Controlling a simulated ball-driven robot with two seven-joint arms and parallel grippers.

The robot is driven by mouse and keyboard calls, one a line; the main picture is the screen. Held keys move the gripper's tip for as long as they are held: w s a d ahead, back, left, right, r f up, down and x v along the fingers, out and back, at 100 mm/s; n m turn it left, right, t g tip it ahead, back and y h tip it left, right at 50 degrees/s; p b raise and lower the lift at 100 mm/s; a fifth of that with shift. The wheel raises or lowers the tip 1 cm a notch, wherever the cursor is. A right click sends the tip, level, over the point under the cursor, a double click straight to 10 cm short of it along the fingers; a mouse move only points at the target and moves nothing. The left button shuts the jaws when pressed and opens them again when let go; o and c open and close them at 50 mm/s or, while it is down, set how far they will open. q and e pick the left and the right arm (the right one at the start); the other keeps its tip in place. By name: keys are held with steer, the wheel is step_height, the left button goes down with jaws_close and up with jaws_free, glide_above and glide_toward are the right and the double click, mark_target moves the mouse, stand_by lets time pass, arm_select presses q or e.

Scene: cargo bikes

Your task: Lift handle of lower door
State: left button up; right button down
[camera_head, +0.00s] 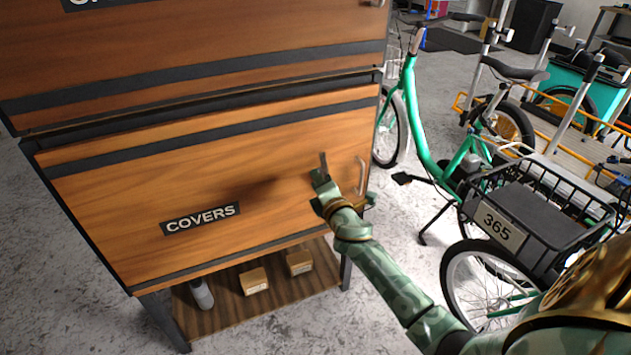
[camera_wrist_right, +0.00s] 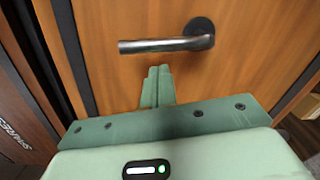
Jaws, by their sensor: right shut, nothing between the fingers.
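The lower door (camera_head: 120,200) is a wooden panel labelled COVERS, with dark trim bands. Its metal lever handle (camera_head: 362,175) sits near the door's right edge; it also shows in the right wrist view (camera_wrist_right: 160,45) as a bar on a round dark mount. My right gripper (camera_head: 323,162) is at the door, left of the handle in the head view. In the right wrist view its two green fingers (camera_wrist_right: 158,72) are together and empty, just below the handle in the picture. A small gap shows; contact cannot be told. My left gripper is out of view.
An upper wooden door (camera_head: 200,45) is directly above. A shelf under the lower door holds small cardboard boxes (camera_head: 253,281) and a grey cylinder (camera_head: 201,294). A green cargo bike (camera_head: 428,130) with a black basket stands close on the right. Bare concrete floor lies between.

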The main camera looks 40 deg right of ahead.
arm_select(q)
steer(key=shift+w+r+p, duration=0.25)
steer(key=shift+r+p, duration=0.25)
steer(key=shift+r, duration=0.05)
arm_select(e)
steer(key=shift+s+d+r+m, duration=0.1)
steer(key=shift+d+r+m, duration=0.15)
steer(key=shift+m, duration=0.4)
steer(key=shift+s+d+r+m, duration=0.15)
steer(key=shift+d+m, duration=0.15)
steer(key=shift+m, duration=0.35)
steer(key=shift+w, duration=0.1)
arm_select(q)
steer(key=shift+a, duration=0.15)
arm_select(e)
steer(key=shift+f, duration=0.1)
